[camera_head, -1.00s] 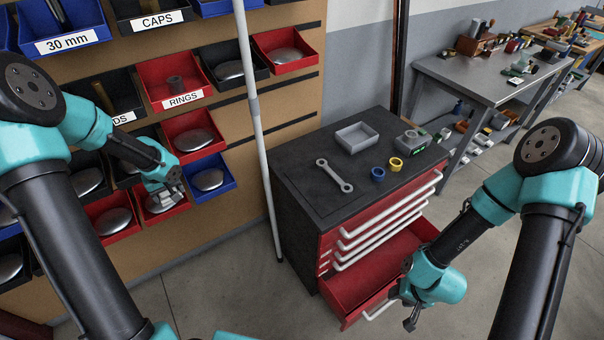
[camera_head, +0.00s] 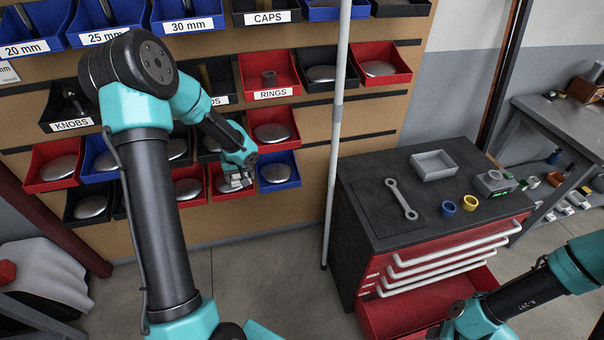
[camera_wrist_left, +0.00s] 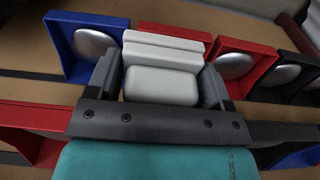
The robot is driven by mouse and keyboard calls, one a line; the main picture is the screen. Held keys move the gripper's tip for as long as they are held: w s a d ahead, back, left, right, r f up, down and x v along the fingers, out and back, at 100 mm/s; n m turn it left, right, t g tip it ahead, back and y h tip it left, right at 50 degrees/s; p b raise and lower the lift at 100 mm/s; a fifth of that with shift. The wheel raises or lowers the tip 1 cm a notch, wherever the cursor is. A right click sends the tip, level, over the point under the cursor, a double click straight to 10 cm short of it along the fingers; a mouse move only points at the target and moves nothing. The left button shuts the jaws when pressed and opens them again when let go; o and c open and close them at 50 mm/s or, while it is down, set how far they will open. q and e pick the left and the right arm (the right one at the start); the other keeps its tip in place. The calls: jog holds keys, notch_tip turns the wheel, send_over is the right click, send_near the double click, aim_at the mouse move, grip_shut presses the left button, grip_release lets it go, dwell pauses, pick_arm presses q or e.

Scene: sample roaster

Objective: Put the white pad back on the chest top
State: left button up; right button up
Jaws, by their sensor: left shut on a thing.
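The white pad (camera_wrist_left: 160,88) is between the two fingers of my left gripper (camera_wrist_left: 160,82) in the left wrist view. The fingers press its sides, and a stepped pale part shows just beyond it. In the head view my left gripper (camera_head: 234,182) is in front of a red bin in the lower rows of the wall rack, and the pad is hard to make out there. The chest top (camera_head: 372,222) is dark and stands to the right, well apart from that gripper. My right gripper (camera_head: 452,334) is at the bottom edge by the open red drawer, its fingertips not clear.
On the chest top are a wrench (camera_head: 402,199), a grey tray (camera_head: 435,166), a blue ring (camera_head: 448,208), a yellow ring (camera_head: 471,203) and a grey device (camera_head: 494,183). A pale upright pole (camera_head: 336,140) stands between rack and chest. The open drawer (camera_head: 385,318) juts out in front.

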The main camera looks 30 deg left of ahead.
pick_arm(q)
jog(key=w+d+m, duration=0.4)
jog(key=w+d, duration=0.2)
jog(key=d, duration=0.4)
jog(key=w+d+r+m+h, duration=0.1)
jog(key=w+d+m, duration=0.2)
jog(key=w+d, duration=0.3)
jog(key=w+d+r+m, duration=0.1)
jog(key=w+d+m, duration=0.3)
jog(key=d, duration=1.1)
jog(key=shift+w+r+m, duration=0.25)
jog(key=shift+w+m, duration=0.05)
jog(key=shift+w, duration=0.75)
